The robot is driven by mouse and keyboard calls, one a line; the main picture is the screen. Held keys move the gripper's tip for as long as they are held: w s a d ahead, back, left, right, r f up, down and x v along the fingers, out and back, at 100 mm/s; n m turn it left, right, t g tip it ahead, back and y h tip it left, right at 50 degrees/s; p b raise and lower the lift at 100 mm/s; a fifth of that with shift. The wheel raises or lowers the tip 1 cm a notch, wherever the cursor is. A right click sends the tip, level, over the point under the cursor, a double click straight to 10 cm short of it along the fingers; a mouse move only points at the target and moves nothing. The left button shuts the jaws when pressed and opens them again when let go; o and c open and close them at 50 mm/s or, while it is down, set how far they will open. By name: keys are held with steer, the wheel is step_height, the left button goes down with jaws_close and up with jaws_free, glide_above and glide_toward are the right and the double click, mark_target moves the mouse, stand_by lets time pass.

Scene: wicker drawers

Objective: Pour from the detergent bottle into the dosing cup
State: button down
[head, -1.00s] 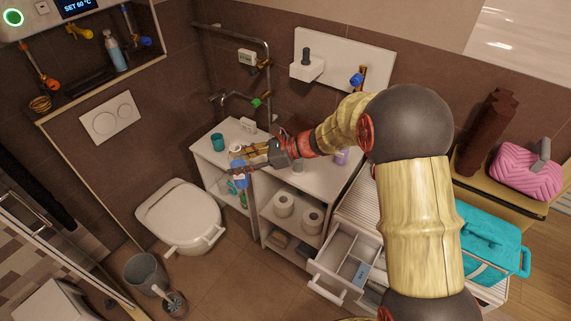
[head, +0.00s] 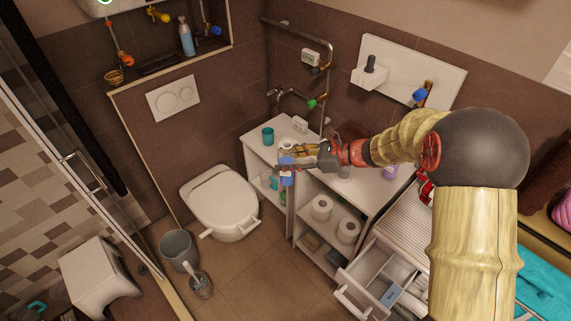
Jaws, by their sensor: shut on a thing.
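My gripper (head: 291,159) is at the front left edge of the white cabinet top (head: 258,151). It is shut on a small blue and white thing (head: 287,178), which looks like the detergent bottle and hangs partly beyond the edge. The fingers hide part of it, and its tilt is hard to tell. A teal cup (head: 268,136) stands on the cabinet top, behind and left of my gripper, apart from it. I cannot tell whether this is the dosing cup. A whitish round thing (head: 288,145) shows just behind the fingers, partly hidden.
A purple container (head: 390,172) stands farther right on the cabinet. Toilet paper rolls (head: 322,208) lie on the shelf below. A drawer (head: 385,285) stands open at the lower right. The toilet (head: 220,203) is left of the cabinet. A grey bin (head: 178,250) stands on the floor.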

steer(key=shift+d+f, duration=0.1)
steer(key=w+d+m+t+h+b, duration=0.3)
steer(key=w+d, duration=0.3)
steer(key=d, duration=0.4)
steer(key=w+d+f+m+t+h+b, duration=0.1)
steer(key=w+d+m+t+h+b, duration=0.2)
steer(key=d, duration=0.7)
steer(key=w+m+t+b, duration=0.2)
steer(key=w+m+b, duration=0.1)
steer(key=w, duration=0.1)
steer(key=shift+d+f, duration=0.25)
